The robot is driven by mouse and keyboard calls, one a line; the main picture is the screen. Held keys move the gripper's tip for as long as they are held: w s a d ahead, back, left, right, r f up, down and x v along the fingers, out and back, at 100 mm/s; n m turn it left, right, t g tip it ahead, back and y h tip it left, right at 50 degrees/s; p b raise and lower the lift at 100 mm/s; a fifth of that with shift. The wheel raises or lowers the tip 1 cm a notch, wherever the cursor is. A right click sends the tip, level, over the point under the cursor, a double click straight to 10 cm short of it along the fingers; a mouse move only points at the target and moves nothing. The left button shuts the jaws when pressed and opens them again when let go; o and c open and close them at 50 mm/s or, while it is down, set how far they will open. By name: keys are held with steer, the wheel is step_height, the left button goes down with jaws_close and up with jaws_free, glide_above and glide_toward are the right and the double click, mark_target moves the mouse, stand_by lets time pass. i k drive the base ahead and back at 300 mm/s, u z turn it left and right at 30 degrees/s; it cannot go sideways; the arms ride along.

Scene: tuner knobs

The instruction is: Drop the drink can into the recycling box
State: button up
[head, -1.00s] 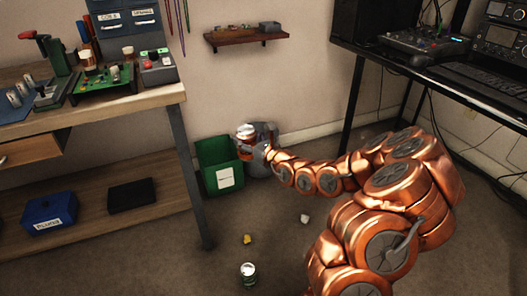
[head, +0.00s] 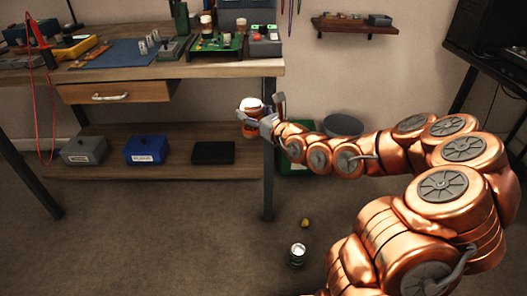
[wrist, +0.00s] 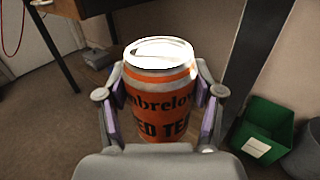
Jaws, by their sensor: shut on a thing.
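My gripper (head: 264,118) is shut on an orange drink can (head: 250,126) with a pale top, held upright in the air near the workbench's right end. In the wrist view the can (wrist: 160,85) fills the middle, with dark lettering ending in "TEA" and a gripper pad on each side (wrist: 162,105). The green recycling box (head: 296,168) stands on the floor by the wall, partly hidden behind my arm. In the wrist view the box (wrist: 262,130) is at lower right, with a white label, apart from the can.
A grey bin (head: 343,125) stands beside the box. The workbench (head: 190,72) and its leg (head: 268,190) are close to my gripper. Another can (head: 298,254) and a small yellow item (head: 305,222) lie on the floor. The floor at front left is clear.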

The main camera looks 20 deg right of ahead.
mark_target(298, 170)
steer(key=u, duration=2.6)
steer(key=k, duration=1.5)
steer(key=z, duration=1.8)
steer(key=i, duration=0.7)
steer(key=z, duration=0.45)
